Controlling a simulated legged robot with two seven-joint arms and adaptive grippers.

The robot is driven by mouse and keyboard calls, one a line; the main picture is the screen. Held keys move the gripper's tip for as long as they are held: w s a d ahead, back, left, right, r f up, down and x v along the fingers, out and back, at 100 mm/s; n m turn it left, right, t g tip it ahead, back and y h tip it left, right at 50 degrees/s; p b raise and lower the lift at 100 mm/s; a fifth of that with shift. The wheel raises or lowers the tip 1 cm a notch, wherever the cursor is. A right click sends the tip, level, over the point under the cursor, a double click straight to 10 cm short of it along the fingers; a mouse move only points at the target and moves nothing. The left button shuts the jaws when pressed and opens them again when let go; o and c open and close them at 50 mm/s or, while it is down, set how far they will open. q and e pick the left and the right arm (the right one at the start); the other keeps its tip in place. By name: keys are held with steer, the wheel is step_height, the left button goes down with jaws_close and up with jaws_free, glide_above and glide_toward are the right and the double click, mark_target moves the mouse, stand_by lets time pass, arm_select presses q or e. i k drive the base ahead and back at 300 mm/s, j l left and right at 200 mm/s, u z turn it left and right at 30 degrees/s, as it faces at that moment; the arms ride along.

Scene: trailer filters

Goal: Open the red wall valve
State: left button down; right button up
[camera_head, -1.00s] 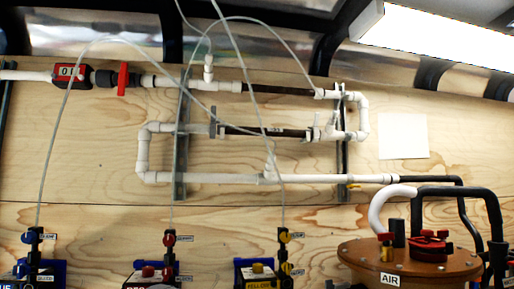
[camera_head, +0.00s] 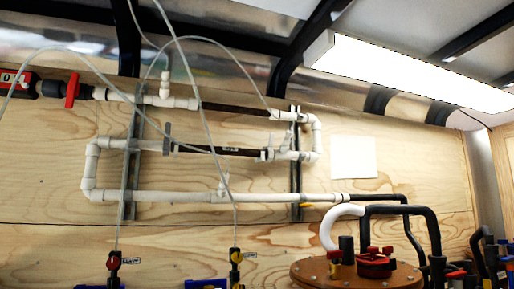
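The red wall valve (camera_head: 72,90) is a small red handle on the upper pipe run at the far left of the head view. It stands upright, across the line of the pipe. A black fitting (camera_head: 52,89) joins it on the left and white pipe (camera_head: 112,95) on the right. Neither of my grippers shows in the view, so their state and place relative to the valve are hidden.
White and dark pipes (camera_head: 170,196) loop across the plywood wall (camera_head: 400,220). Thin clear tubes hang in front. A brown round tank lid (camera_head: 310,270) with red knobs and black hoses stands lower right. Small red (camera_head: 114,260) and yellow (camera_head: 236,256) valves sit along the bottom.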

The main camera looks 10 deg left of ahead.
mark_target(73, 89)
steer(key=u, duration=1.7)
